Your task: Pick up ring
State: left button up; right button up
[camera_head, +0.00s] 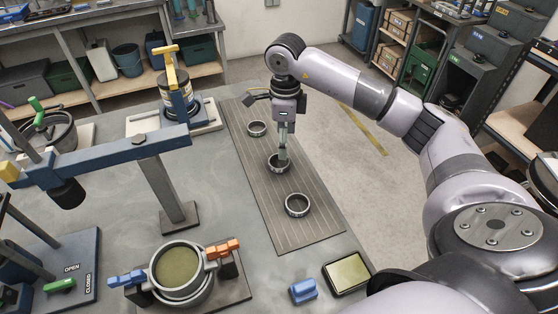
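Three dark metal rings lie in a row on a grey lined mat (318,232): a far ring (248,131), a middle ring (271,168) and a near ring (297,214). My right gripper (283,155) points down at the middle ring, with its fingertips at the ring's far right side. The fingers look close together and hide part of the rim. I cannot tell whether they grip it. The middle ring appears to rest on the mat. My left gripper is not in view.
A blue lever frame (110,150) on a post stands left of the mat. A round pot with orange and blue clamps (182,275) is at the front. A blue block (303,291) and a black-rimmed pad (348,274) lie near the mat's front end. Bare mat surrounds the near ring.

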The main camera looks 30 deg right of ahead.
aim_at(282, 166)
jog(key=shift+f, duration=0.95)
jog(key=shift+w+a+f+p, duration=0.1)
jog(key=shift+f+p, duration=0.35)
jog(key=shift+f, duration=0.15)
jog(key=f+p, duration=0.1)
jog(key=f, duration=0.3)
jog(key=shift+w+f, duration=0.2)
jog(key=c, duration=1.3)
jog(key=shift+r, duration=0.15)
